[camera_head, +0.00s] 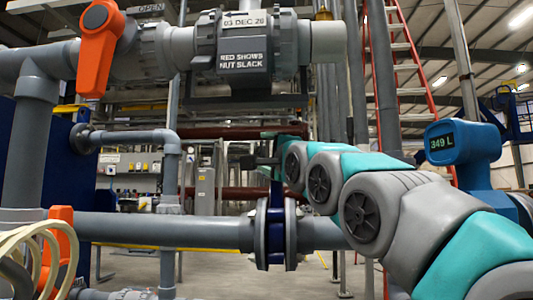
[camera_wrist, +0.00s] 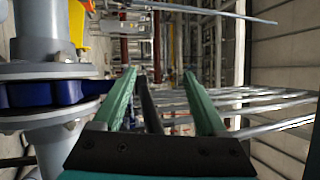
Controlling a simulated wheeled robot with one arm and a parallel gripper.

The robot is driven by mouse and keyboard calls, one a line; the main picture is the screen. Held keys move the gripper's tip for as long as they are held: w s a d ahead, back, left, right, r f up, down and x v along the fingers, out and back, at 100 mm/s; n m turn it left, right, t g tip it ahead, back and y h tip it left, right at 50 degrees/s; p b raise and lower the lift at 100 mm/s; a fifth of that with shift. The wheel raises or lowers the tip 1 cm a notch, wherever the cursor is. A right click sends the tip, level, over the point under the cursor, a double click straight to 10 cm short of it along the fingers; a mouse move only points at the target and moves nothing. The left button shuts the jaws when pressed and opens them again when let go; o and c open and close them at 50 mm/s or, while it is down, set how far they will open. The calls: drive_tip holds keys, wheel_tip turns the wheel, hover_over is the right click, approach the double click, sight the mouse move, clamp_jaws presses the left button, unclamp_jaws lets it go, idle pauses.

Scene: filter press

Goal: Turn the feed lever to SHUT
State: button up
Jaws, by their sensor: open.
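A second orange handle (camera_head: 63,240) shows at the lower left, partly behind pale hoses. No label visible tells which one is the feed lever. My gripper (camera_head: 268,150) is mid-picture, right of and below the upper lever and well apart from it.
A blue flanged fitting (camera_head: 275,232) on a grey pipe lies just below my gripper; a blue flanged part (camera_wrist: 45,95) is close on the left in the wrist view. A tagged grey valve body (camera_head: 243,50) hangs above. A blue meter (camera_head: 462,150) stands at the right.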

drive_tip(key=b+v, duration=0.4)
drive_tip(key=v, duration=0.5)
drive_tip(key=shift+f, duration=0.1)
idle(0.3)
